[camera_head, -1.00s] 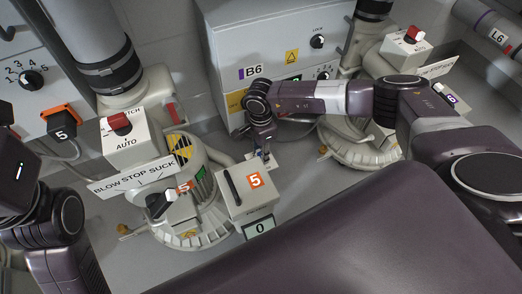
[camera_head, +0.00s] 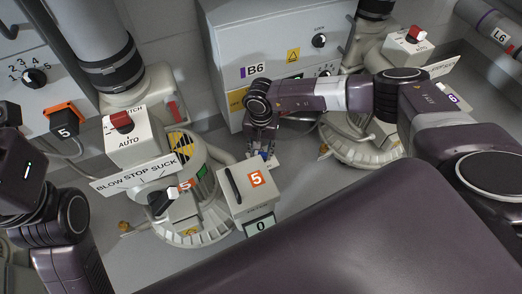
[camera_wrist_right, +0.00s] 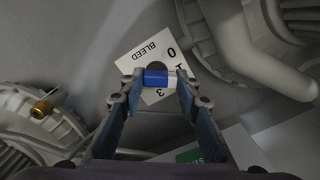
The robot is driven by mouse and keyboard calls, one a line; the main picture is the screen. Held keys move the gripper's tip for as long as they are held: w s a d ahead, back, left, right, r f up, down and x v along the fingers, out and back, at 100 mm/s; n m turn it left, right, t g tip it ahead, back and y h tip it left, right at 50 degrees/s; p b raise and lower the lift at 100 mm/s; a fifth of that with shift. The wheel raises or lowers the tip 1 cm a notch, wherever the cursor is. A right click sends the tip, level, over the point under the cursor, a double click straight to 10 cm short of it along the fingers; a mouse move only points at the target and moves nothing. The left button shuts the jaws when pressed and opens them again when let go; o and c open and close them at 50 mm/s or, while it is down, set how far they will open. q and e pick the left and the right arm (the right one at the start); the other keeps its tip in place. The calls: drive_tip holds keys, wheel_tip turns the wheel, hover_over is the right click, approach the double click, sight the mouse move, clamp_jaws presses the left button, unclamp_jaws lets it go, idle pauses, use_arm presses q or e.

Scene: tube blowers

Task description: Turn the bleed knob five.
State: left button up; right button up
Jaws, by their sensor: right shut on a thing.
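My right gripper (camera_wrist_right: 158,88) is shut on the knob, one finger at each side. In the head view my right gripper (camera_head: 262,155) points down just behind the grey box with the orange 5 label (camera_head: 252,190); the knob is mostly hidden there. My left arm shows at the left edge, but its gripper cannot be made out.
The blower with an orange 5 (camera_head: 190,225) stands left of the box, below a BLOW STOP SUCK sign (camera_head: 133,176). A small display (camera_head: 259,225) reads 0. The B6 cabinet (camera_head: 225,60) stands behind my right gripper. Another blower (camera_head: 365,150) is to the right.

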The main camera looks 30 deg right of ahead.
sight(261, 153)
drive_tip(key=shift+n, duration=1.1)
drive_tip(key=shift+a, duration=0.1)
drive_tip(key=o, duration=1.2)
drive_tip(key=shift+c, duration=0.2)
wheel_tip(261, 153, up, 12)
